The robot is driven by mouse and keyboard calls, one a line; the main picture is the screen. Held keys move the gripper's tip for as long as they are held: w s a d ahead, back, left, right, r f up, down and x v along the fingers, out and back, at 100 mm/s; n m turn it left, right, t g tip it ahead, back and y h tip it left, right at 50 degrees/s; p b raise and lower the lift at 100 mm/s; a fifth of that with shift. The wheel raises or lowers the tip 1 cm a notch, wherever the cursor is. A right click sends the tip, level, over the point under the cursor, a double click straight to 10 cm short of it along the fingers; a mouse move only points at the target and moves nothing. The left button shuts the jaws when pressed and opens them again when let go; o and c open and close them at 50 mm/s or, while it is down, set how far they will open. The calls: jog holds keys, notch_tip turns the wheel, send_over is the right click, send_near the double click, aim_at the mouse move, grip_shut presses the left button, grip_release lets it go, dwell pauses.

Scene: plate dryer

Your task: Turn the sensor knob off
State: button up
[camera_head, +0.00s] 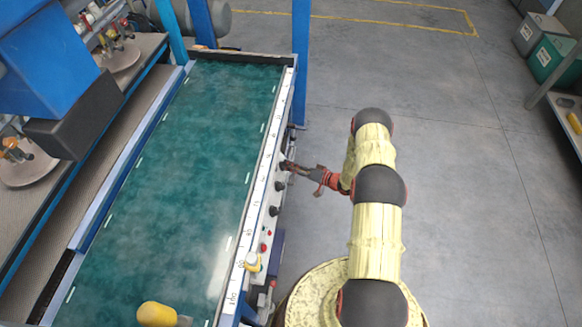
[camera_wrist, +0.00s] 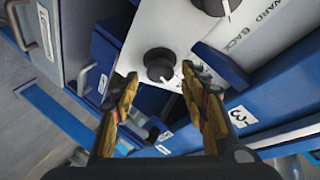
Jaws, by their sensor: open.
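My gripper (camera_head: 290,166) is at the right edge of the machine's white control strip in the head view. In the wrist view my gripper (camera_wrist: 159,74) is open, with one finger at each side of a round black knob (camera_wrist: 160,63) on a white panel. The knob sits between and just beyond the fingertips; I cannot tell whether they touch it. Its white pointer mark points down and right. A second black knob (camera_wrist: 214,5) with a white pointer line is at the top edge. No label reading "sensor" is legible.
Further black knobs (camera_head: 279,186) and (camera_head: 273,211), then red buttons (camera_head: 263,247), line the strip nearer me. A label reading "WARD BACK" (camera_wrist: 262,22) is beside the upper knob. The green table surface (camera_head: 185,150) lies left. Grey floor (camera_head: 440,150) to the right is clear.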

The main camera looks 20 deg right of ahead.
jog(key=shift+w+a+f, duration=0.1)
jog(key=shift+w+a, duration=0.1)
jog(key=shift+w, duration=0.1)
jog(key=shift+c, duration=0.3)
jog(key=c, duration=1)
